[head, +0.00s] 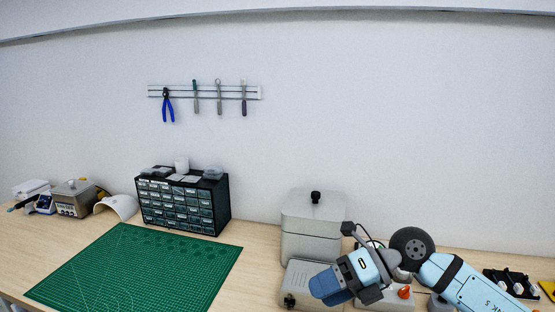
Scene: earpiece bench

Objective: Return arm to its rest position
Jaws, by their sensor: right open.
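My right arm comes in from the lower right, bent at a dark round joint. My right gripper (350,274) hangs over the right part of the bench (255,262), in front of the grey lidded box (312,220). It is open, and I see nothing held in it. Its fingertips are hard to make out at this angle. It overlaps a low grey device (297,278) in the picture, and I cannot tell the height between them. My left arm and left gripper are not in view.
A green cutting mat (140,268) lies bare at left. Behind it stands a dark drawer cabinet (182,205). Small bench devices (72,198) sit at far left. Tools hang on a wall rail (205,91). A black rack (510,283) is at far right, beyond my arm.

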